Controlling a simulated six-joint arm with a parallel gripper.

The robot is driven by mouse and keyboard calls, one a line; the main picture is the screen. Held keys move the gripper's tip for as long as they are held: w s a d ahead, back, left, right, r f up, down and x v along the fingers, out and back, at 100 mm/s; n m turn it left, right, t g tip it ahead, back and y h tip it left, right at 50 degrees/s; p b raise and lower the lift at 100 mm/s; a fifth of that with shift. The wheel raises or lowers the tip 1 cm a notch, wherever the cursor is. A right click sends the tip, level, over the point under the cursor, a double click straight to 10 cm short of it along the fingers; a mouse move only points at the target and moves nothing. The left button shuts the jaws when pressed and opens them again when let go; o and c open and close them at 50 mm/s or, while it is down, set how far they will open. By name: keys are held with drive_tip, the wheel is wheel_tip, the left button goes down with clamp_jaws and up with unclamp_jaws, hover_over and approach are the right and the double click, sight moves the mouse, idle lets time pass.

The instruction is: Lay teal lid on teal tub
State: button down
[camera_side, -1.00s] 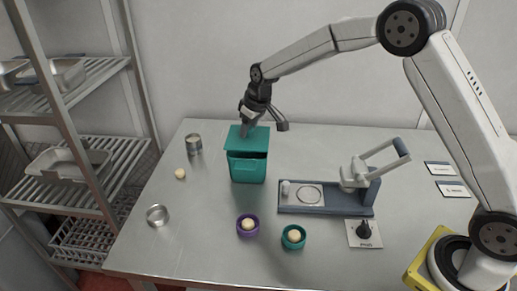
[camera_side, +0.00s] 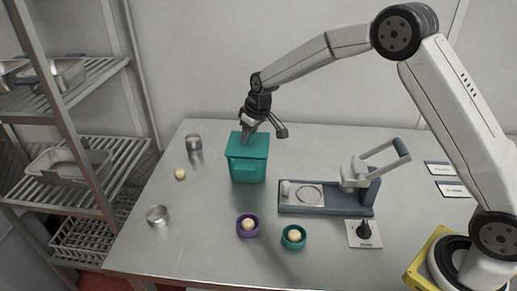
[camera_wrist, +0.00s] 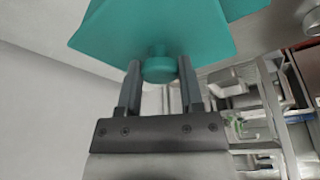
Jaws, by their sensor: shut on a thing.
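The teal tub (camera_side: 247,172) stands upright on the table, left of centre. The teal lid (camera_side: 246,146) lies over the tub's top in the side view, close to level and apparently touching the rim. My gripper (camera_side: 247,136) is above the lid, pointing down. In the wrist view the lid (camera_wrist: 150,25) fills the top, and my gripper (camera_wrist: 160,75) is shut on its round knob (camera_wrist: 160,68). The seam between lid and far rim is hidden in both views.
A metal can (camera_side: 194,145) and a dough ball (camera_side: 180,174) are left of the tub. A purple bowl (camera_side: 248,226) and a teal bowl (camera_side: 293,237) with dough balls stand in front. A blue-grey press (camera_side: 325,198) stands at right; a metal ring (camera_side: 157,215) lies front left.

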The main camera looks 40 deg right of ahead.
drive_tip(key=shift+f, duration=0.25)
idle(0.6)
drive_tip(key=shift+c, duration=0.7)
unclamp_jaws()
drive_tip(key=shift+o, duration=0.2)
drive_tip(key=shift+o, duration=0.5)
drive_tip(key=shift+r, duration=0.1)
drive_tip(key=shift+v, duration=3.4)
